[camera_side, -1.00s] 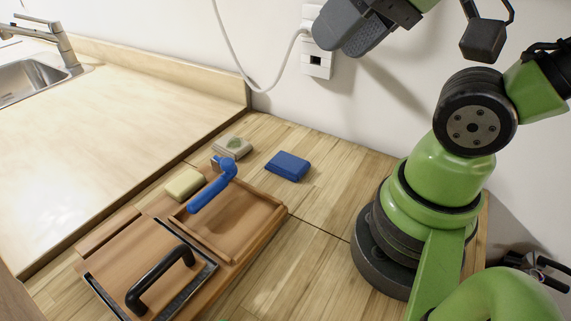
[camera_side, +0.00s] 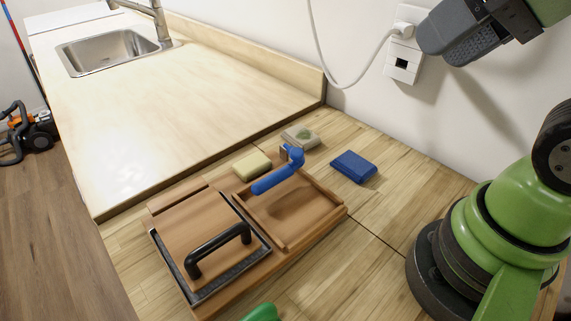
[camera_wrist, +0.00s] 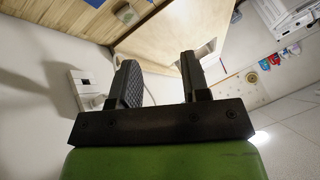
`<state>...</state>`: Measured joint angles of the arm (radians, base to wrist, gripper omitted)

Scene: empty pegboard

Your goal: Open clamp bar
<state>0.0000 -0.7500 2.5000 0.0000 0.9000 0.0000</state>
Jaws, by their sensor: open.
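A wooden fixture (camera_side: 321,228) sits on the plank worktop in the side view. A bar with a blue grip (camera_side: 277,180), which looks like the clamp bar, lies slanted across the recessed half. Its upper end meets a small metal bracket (camera_side: 285,154). A wooden panel with a black handle (camera_side: 217,250) covers the other half. My gripper (camera_side: 447,42) is high at the upper right, well apart from the fixture. In the wrist view my gripper (camera_wrist: 160,72) has its two dark fingers spread with nothing between them. The fixture cannot be made out there.
A yellow block (camera_side: 252,166), a grey-beige block with a green mark (camera_side: 300,137) and a blue block (camera_side: 354,166) lie behind the fixture. A wall socket (camera_side: 403,62) with a white cable is near my gripper. The pale counter (camera_side: 205,100) with a sink is clear.

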